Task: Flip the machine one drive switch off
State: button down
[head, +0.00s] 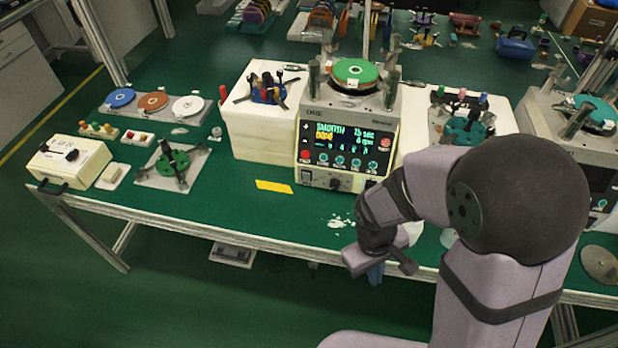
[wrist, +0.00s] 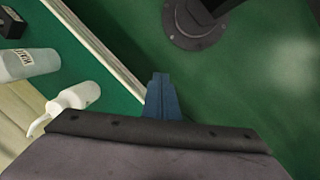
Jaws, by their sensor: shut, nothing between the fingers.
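A white lapping machine (head: 312,103) with a lit display and a green plate on top stands at the middle of the bench. On its lower front panel sits a small dark control (head: 335,183), which may be the drive switch; its position is too small to read. A second, similar machine (head: 541,125) is at the right, its front partly hidden by my arm. I cannot tell which is machine one. My gripper (head: 375,274) is at the bench's front edge, below and right of the middle machine, touching neither. Its blue fingers (wrist: 160,82) are shut and empty.
A yellow card (head: 274,186) and white crumbs (head: 338,221) lie before the machine. A white control box (head: 69,162) and a green fixture (head: 173,162) are at left.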

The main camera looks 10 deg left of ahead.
aim_at(306, 177)
jog(key=w+a+n+t+y, duration=0.2)
jog(key=w+a+n+t, duration=0.15)
jog(key=w+a, duration=0.45)
jog(key=w+a+r+n+t+y, duration=0.2)
jog(key=w+a+r+n+y, duration=0.3)
jog(key=w+a, duration=0.3)
jog(key=shift+w+a+r+t, duration=0.2)
jog(key=shift+a+r+t, duration=0.05)
jog(key=shift+a+t, duration=0.1)
jog(key=shift+n, duration=0.25)
jog(key=b+x, duration=0.2)
jog(key=x, duration=0.7)
jog(key=shift+f+b, duration=0.25)
jog(key=shift+b, duration=0.1)
jog(key=shift+w+a+r+p, duration=0.1)
jog(key=shift+w+r+p, duration=0.05)
jog(key=shift+w+p, duration=1.45)
jog(key=shift+w, duration=0.1)
jog(key=shift+w+p, duration=0.4)
jog(key=shift+w, duration=0.15)
